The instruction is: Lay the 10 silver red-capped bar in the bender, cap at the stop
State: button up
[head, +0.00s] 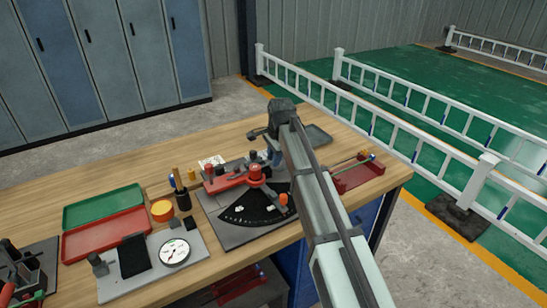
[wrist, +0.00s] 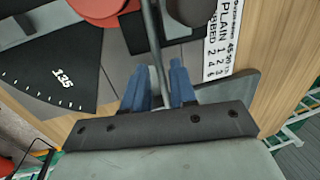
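The bender (head: 250,180) stands on the bench, with a red arm and a black angle dial (head: 255,207). In the wrist view the dial (wrist: 45,60) shows its 135 mark at the left, with red round parts (wrist: 100,8) at the top. My gripper (head: 274,156) is over the bender's far right side. Its blue fingertips (wrist: 163,85) are closed about a thin silver-grey bar (wrist: 155,45), which runs up the wrist view toward the bender. The bar's cap does not show, so I cannot tell its colour or whether the bar touches the stop.
A red tray (head: 352,184) with several capped bars lies right of my arm. A green tray (head: 103,207) and red tray (head: 105,236) lie left, near a dial gauge (head: 175,253) and yellow roll (head: 162,210). A printed chart (wrist: 224,35) lies beside the bender.

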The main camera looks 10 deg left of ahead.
jog(key=shift+o, duration=1)
jog(key=shift+r, duration=0.1)
notch_tip(320, 180, up, 13)
jog(key=s+d, duration=0.2)
jog(key=shift+r, duration=0.2)
jog(key=shift+r, duration=2.95)
jog(key=shift+w, duration=0.1)
